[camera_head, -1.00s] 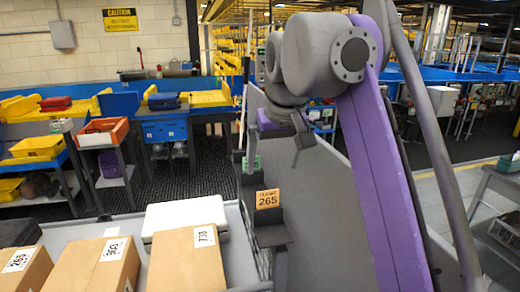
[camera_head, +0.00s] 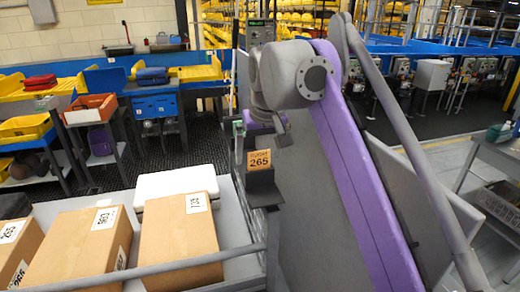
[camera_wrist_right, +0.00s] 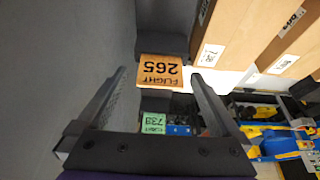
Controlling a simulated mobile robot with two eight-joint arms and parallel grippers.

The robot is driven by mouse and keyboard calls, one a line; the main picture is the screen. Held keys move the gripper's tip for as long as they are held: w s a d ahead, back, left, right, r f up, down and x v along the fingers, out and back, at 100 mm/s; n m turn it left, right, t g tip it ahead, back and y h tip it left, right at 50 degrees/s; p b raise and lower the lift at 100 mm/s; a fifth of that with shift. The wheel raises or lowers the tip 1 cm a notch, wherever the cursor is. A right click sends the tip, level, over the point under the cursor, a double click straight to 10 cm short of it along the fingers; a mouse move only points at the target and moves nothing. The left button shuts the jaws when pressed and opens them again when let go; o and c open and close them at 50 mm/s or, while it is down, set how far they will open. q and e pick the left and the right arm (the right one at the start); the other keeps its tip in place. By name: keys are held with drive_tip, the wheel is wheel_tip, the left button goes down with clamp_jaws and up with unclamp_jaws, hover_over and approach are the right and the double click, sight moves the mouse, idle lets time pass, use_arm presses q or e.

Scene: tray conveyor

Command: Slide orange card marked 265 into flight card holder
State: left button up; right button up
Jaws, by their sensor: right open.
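The orange card (camera_head: 259,160), marked FLIGHT 265, stands upright at a dark holder (camera_head: 263,190) on the side of the cart. In the right wrist view the orange card (camera_wrist_right: 160,72) shows upside down, between the two fingertips in the picture. My right gripper (camera_head: 280,122) is just above and right of the card in the head view. In the right wrist view the right gripper (camera_wrist_right: 158,78) is open and empty, its fingers on either side and not visibly touching the card. A green card (camera_wrist_right: 153,122) marked 739 shows behind. My left gripper is not in view.
Cardboard boxes (camera_head: 180,235) with labels and a white box (camera_head: 178,186) fill the cart left of the holder. A grey panel (camera_head: 320,200) rises to the right. Yellow and orange trays (camera_head: 90,110) stand at the back left.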

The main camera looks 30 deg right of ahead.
drive_tip(key=shift+c, duration=0.3)
drive_tip(key=c, duration=1.3)
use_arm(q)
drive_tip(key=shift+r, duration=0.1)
use_arm(e)
drive_tip(key=shift+r, duration=0.15)
drive_tip(key=shift+c, duration=0.2)
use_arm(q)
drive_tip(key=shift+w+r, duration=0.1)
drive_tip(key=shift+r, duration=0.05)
use_arm(e)
drive_tip(key=shift+r, duration=0.1)
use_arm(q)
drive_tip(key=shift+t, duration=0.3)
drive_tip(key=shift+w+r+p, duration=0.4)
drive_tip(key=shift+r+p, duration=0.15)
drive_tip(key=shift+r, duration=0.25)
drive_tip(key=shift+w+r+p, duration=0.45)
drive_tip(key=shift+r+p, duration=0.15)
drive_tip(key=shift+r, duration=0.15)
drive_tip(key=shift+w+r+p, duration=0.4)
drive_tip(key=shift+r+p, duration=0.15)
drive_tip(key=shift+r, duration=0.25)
use_arm(e)
drive_tip(key=shift+r, duration=2.3)
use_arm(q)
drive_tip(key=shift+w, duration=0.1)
use_arm(e)
drive_tip(key=shift+r, duration=0.1)
